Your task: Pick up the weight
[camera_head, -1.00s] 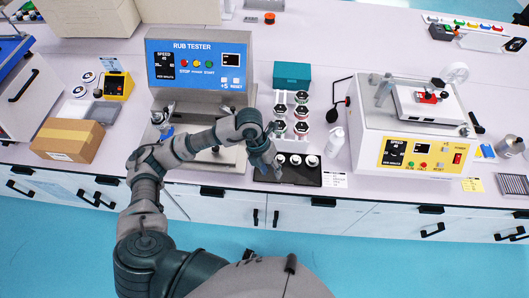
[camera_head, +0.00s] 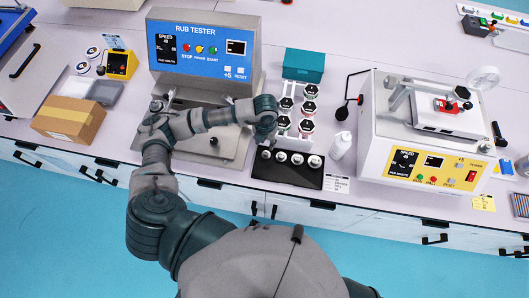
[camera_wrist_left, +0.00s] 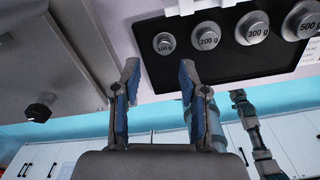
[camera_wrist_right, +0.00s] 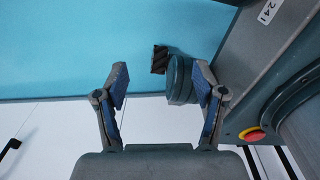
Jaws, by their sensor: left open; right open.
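Several round metal weights stand in a row in a black tray (camera_head: 287,174) on the bench. In the left wrist view they are marked 100 g (camera_wrist_left: 165,43), 200 g (camera_wrist_left: 208,37), 300 g (camera_wrist_left: 254,27) and 500 g (camera_wrist_left: 307,22). My left gripper (camera_head: 266,137) is by the tray's left end in the head view. In the left wrist view its open, empty fingers (camera_wrist_left: 159,76) point towards the 100 g weight, apart from it. My right gripper (camera_wrist_right: 161,75) is open and empty in the right wrist view, above the floor and beside parts of my own body.
The rub tester (camera_head: 205,50) stands left of the tray, its base close to my left arm. Black-topped samples (camera_head: 306,108), a white bottle (camera_head: 340,145) and a label card (camera_head: 337,184) are near the tray. A second tester (camera_head: 425,130) stands right.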

